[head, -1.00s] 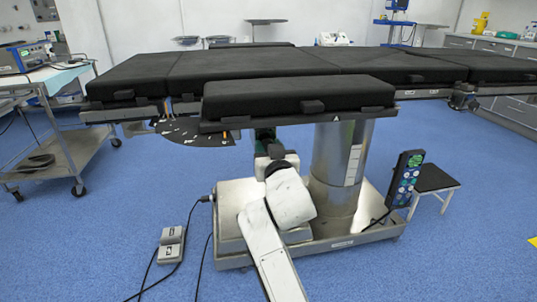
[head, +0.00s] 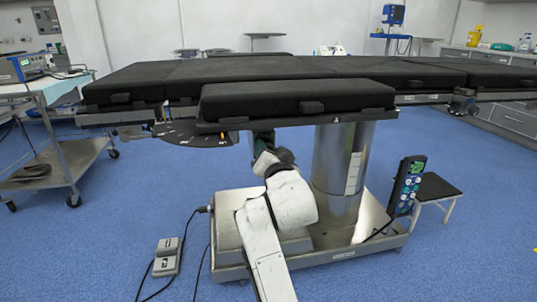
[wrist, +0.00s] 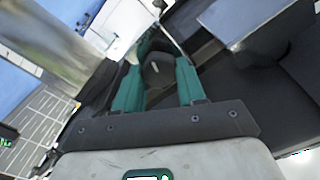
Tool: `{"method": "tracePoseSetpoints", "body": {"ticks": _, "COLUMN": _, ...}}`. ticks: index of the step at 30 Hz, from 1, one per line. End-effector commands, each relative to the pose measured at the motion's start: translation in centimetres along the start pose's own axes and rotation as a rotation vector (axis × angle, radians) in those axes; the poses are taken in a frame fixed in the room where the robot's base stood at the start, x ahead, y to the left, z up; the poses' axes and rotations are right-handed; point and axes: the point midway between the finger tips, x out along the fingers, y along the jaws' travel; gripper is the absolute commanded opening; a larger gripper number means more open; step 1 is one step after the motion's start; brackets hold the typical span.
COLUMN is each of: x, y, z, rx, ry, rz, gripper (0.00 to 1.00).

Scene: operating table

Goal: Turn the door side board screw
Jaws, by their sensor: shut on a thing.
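The operating table's padded side board (head: 298,100) sits at the front of the table, level and black. Under it, the green fingers of my gripper (wrist: 158,68) reach up in the wrist view, one on each side of a dark round screw knob (wrist: 157,72) with a pale mark on its face. The gripper is shut on this knob. In the head view my gripper (head: 263,139) shows only as a small green patch below the board's edge, and the screw is hidden there behind my arm and the board.
The table's steel column (head: 338,170) and base (head: 365,240) stand close beside my arm. A hand control (head: 405,185) and a stool (head: 436,188) are at right. A foot pedal (head: 167,257) with cables lies at left on open blue floor. A trolley (head: 66,158) stands far left.

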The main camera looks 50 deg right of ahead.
Motion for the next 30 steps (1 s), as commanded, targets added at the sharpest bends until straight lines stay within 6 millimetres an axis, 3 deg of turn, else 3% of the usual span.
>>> {"method": "tracePoseSetpoints", "body": {"ticks": 11, "x": 0.02, "y": 0.18, "z": 0.27, "rx": 0.006, "ry": -0.007, "rz": 0.004, "gripper": 0.09}}
{"method": "tracePoseSetpoints", "body": {"ticks": 12, "x": 0.02, "y": 0.18, "z": 0.27, "rx": 0.006, "ry": -0.007, "rz": 0.004, "gripper": 0.41}}
{"method": "tracePoseSetpoints", "body": {"ticks": 18, "x": 0.01, "y": 0.10, "z": 0.16, "rx": 0.005, "ry": -0.004, "rz": 0.002, "gripper": 0.60}}
{"method": "tracePoseSetpoints", "body": {"ticks": 20, "x": 0.01, "y": 0.08, "z": 0.13, "rx": 0.005, "ry": -0.003, "rz": 0.002, "gripper": 0.65}}
{"method": "tracePoseSetpoints", "body": {"ticks": 30, "x": -0.55, "y": -0.05, "z": 0.06, "rx": 0.003, "ry": -0.002, "rz": 0.000, "gripper": 0.65}}
